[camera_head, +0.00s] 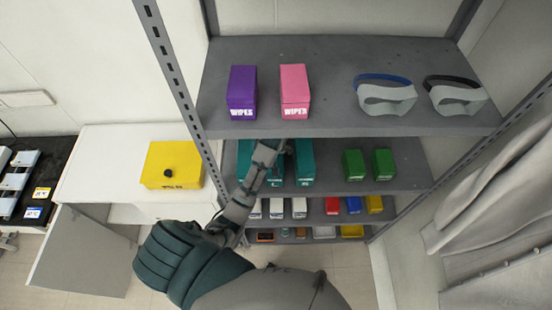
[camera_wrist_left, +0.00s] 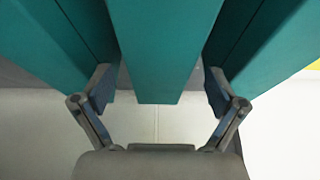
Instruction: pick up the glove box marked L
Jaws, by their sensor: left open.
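Several teal boxes stand side by side on the second shelf in the head view, among them a right one (camera_head: 305,165) and a left one (camera_head: 244,158), partly hidden by my arm. Their small markings are too small to read, so I cannot tell which is marked L. My left gripper (camera_head: 268,153) is at the middle of this row. In the left wrist view, the left gripper (camera_wrist_left: 159,88) is open, with one finger on each side of the middle teal box (camera_wrist_left: 163,45). The fingers reach into the gaps beside its neighbours. I see no clear grip on it.
The upper shelf (camera_head: 330,70) just above my gripper holds purple (camera_head: 242,90) and pink (camera_head: 294,88) wipes boxes and two visors (camera_head: 386,95). Green boxes (camera_head: 353,165) stand to the right. Small boxes fill lower shelves. A rack post (camera_head: 178,85) and yellow box (camera_head: 172,163) are left.

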